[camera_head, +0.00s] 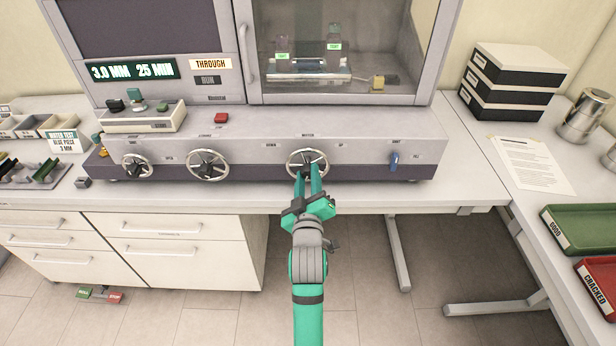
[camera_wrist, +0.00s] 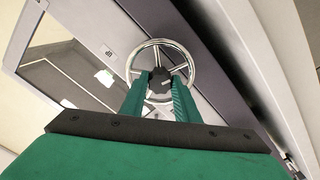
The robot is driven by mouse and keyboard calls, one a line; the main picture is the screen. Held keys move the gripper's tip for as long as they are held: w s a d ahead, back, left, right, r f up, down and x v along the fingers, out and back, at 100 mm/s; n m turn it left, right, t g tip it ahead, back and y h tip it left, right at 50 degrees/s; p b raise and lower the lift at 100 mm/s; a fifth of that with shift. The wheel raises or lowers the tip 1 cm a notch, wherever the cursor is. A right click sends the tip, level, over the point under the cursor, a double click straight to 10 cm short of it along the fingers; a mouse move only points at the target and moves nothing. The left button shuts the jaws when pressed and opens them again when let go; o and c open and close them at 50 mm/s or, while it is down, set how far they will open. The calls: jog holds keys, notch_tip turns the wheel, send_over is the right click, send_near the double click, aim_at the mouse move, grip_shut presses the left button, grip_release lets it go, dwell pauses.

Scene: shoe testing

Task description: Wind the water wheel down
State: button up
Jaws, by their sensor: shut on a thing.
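The water wheel (camera_head: 292,160) is a chrome handwheel with spokes on the machine's front panel, the rightmost of three, with "WATER", "DOWN" and "UP" labels above it. It also shows in the wrist view (camera_wrist: 137,58), where a dark hub (camera_wrist: 160,80) sits at its centre. My gripper (camera_head: 308,172) reaches the wheel from the front. In the wrist view its green fingers (camera_wrist: 158,92) lie on either side of the hub and are shut on it. The fingers hide the lower part of the wheel.
Two more handwheels (camera_head: 208,165) (camera_head: 137,167) stand to the left on the same panel. A blue switch (camera_head: 394,161) is to the right. Above is a glass-fronted chamber (camera_head: 345,50). A green tray (camera_head: 580,232) and a red tray (camera_head: 601,280) lie on the right table.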

jog(key=n, duration=0.4)
jog(key=shift+n, duration=0.3)
jog(key=n, duration=0.4)
jog(key=shift+n, duration=0.4)
jog(key=o, duration=1)
jog(key=shift+o, duration=0.2)
jog(key=shift+s, duration=0.1)
jog(key=s, duration=1)
jog(key=shift+s, duration=0.35)
